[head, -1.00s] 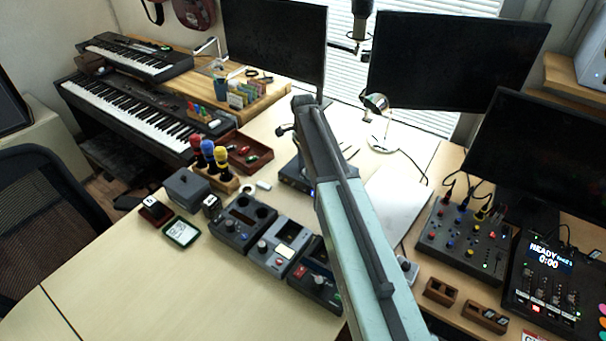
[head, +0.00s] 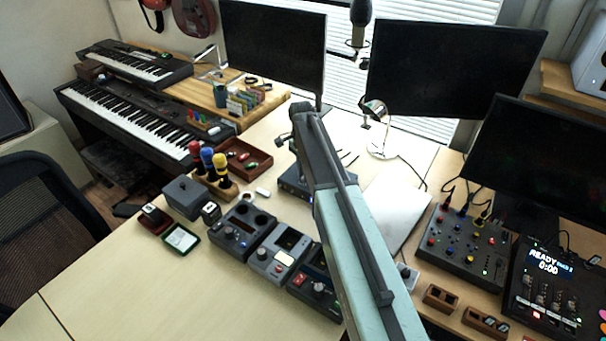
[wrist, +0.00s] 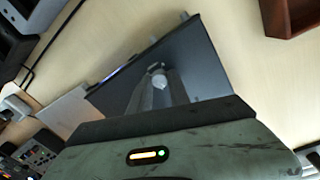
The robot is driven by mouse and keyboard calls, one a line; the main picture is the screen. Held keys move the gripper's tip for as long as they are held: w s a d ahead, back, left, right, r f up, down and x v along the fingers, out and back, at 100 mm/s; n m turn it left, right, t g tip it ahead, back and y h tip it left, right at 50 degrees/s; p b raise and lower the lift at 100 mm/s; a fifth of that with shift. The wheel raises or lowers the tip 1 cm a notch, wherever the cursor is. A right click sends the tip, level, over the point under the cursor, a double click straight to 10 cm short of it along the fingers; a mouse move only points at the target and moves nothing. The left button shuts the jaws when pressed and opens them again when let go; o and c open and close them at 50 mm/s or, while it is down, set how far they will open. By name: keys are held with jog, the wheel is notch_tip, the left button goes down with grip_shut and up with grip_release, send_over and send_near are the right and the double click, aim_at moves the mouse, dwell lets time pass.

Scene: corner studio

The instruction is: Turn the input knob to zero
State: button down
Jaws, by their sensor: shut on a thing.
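A dark, flat box (wrist: 205,65), which looks like the audio interface, lies on the pale desk in the wrist view. It also shows in the head view (head: 290,181), partly hidden by my arm. I cannot read the knob's marking or setting. In the head view the fingertips are hidden by my arm.
A reddish-brown tray (head: 246,158) lies left of the box. A silver laptop (head: 395,213) lies to its right. Several control units, including a grey one (head: 277,257), stand in front. A lamp (head: 380,148) and monitors stand behind. The front left desk is clear.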

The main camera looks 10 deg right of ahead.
jog(key=n, duration=1.2)
jog(key=shift+s+n+t+h, duration=0.1)
jog(key=shift+n+t+h, duration=0.2)
jog(key=shift+t, duration=0.1)
jog(key=n, duration=1.1)
jog(key=shift+t, duration=0.3)
jog(key=shift+n, duration=0.5)
jog(key=c, duration=1.2)
grip_release()
jog(key=shift+c, duration=0.2)
